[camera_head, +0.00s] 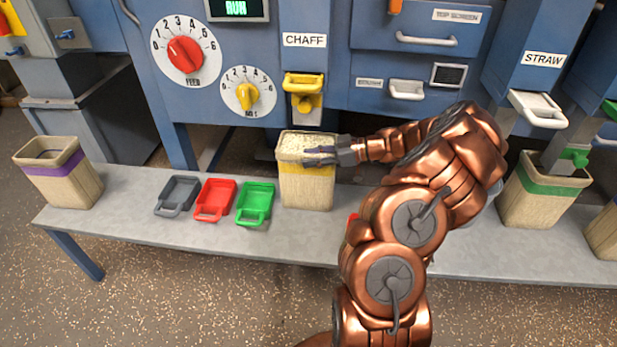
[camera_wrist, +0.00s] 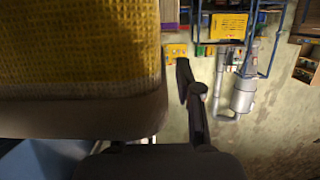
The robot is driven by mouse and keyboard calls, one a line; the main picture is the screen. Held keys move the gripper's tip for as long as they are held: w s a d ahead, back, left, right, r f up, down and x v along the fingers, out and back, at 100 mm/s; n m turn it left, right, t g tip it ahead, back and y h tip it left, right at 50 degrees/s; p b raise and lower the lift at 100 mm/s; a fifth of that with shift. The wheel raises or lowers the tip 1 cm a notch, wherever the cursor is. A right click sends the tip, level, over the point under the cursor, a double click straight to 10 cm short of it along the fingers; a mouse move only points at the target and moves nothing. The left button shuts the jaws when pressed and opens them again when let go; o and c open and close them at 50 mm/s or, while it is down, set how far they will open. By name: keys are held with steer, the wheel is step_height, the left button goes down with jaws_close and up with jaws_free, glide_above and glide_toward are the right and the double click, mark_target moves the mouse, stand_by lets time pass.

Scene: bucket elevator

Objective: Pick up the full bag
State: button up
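The full bag (camera_head: 307,190) is an upright beige woven bag with a yellow band. It stands on the grey bench (camera_head: 130,190) under the CHAFF spout, filled near the rim with pale chaff. My gripper (camera_head: 318,157) reaches in from the right at the bag's top, its dark fingers over the front right of the rim. In the wrist view the bag's yellow weave (camera_wrist: 75,45) fills the upper left, very close. One dark finger (camera_wrist: 190,95) shows just right of it; the other is hidden. Whether the fingers are closed on the bag wall cannot be told.
Grey (camera_head: 178,195), red (camera_head: 215,201) and green (camera_head: 255,204) trays lie left of the bag. A purple-banded bag (camera_head: 60,180) stands at the bench's left end, a green-banded bag (camera_head: 540,195) at the right. The yellow-handled CHAFF slide (camera_head: 304,85) is close above the full bag.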

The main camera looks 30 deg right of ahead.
jaws_close()
stand_by(0.7)
